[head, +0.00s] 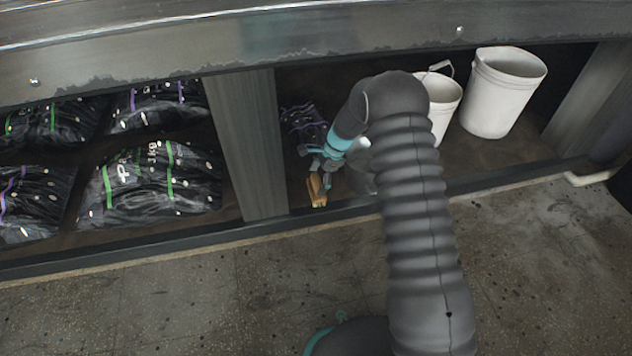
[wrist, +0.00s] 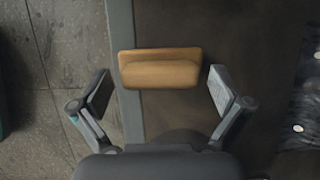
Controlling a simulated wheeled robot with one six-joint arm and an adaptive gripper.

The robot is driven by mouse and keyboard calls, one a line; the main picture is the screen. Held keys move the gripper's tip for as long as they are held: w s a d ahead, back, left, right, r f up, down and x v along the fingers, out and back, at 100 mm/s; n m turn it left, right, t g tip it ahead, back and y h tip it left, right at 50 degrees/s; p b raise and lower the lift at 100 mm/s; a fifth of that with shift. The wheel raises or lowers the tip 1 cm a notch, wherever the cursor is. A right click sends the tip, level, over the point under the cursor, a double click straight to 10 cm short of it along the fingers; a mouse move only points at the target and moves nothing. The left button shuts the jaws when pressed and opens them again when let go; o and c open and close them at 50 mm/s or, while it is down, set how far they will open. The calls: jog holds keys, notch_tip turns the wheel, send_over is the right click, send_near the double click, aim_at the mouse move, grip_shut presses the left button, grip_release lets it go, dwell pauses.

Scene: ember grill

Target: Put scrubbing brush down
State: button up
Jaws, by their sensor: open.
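The scrubbing brush (head: 316,190) has a tan wooden block and rests at the front of the low shelf, beside the shelf's wooden divider. In the wrist view the brush (wrist: 160,68) lies across the picture near the shelf's front edge, between and slightly beyond my fingertips. My gripper (head: 322,172) is just above the brush in the head view. In the wrist view my gripper (wrist: 160,90) is spread open, with a gap on each side of the brush. The brush's bristles are hidden.
A grey wooden divider (head: 248,145) stands left of the brush, with black bags (head: 160,180) beyond it. A dark bag (head: 303,125) lies behind my gripper. White buckets (head: 500,95) stand to the right. The shelf's front lip (head: 150,240) borders the tiled floor (head: 200,300).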

jog(key=p+v, duration=0.1)
jog(key=v, duration=1)
